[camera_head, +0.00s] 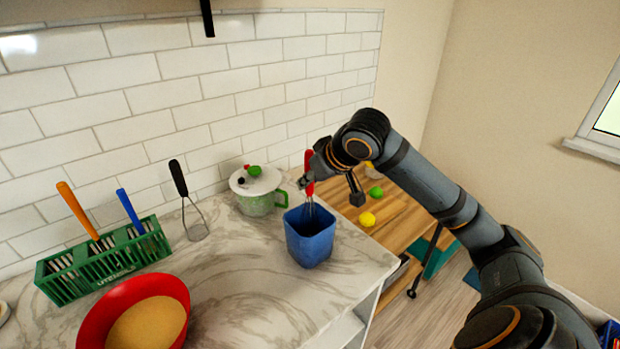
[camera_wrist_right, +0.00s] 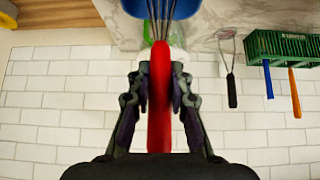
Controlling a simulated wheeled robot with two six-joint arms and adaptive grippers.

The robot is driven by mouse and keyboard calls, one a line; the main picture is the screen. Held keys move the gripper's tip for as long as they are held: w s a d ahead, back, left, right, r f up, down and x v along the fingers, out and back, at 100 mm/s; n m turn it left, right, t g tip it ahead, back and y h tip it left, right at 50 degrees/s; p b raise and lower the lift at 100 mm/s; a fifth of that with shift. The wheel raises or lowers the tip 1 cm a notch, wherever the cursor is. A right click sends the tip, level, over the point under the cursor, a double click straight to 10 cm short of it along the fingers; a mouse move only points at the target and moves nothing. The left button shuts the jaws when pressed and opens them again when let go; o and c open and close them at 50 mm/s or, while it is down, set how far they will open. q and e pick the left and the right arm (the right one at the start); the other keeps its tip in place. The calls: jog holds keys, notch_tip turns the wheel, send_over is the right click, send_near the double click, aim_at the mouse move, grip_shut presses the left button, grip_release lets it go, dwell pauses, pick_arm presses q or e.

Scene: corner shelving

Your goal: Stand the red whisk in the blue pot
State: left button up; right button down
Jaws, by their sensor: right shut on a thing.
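The red whisk (camera_head: 309,172) is upright over the blue pot (camera_head: 310,241), with its wires reaching down to the pot's opening. How deep the wires go in I cannot tell. My right gripper (camera_head: 308,180) is shut on the whisk's red handle. In the right wrist view the red handle (camera_wrist_right: 160,95) lies between the fingers of my right gripper (camera_wrist_right: 160,92), and the wires point at the blue pot (camera_wrist_right: 160,8). The pot stands near the counter's right edge. My left gripper is not in view.
A green utensil rack (camera_head: 105,262) holds an orange-handled and a blue-handled tool. A black-handled masher (camera_head: 180,180) leans on the wall. A lidded green pot (camera_head: 258,192) stands behind the blue pot, and a red bowl (camera_head: 95,318) is at front left. A wooden table (camera_head: 400,207) is at right.

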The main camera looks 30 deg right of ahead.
aim_at(311, 151)
jog(key=c, duration=1.1)
grip_release()
jog(key=shift+c, duration=0.2)
jog(key=shift+r, duration=0.2)
notch_tip(311, 151, up, 9)
jog(key=shift+f, duration=0.2)
jog(key=shift+r, duration=0.5)
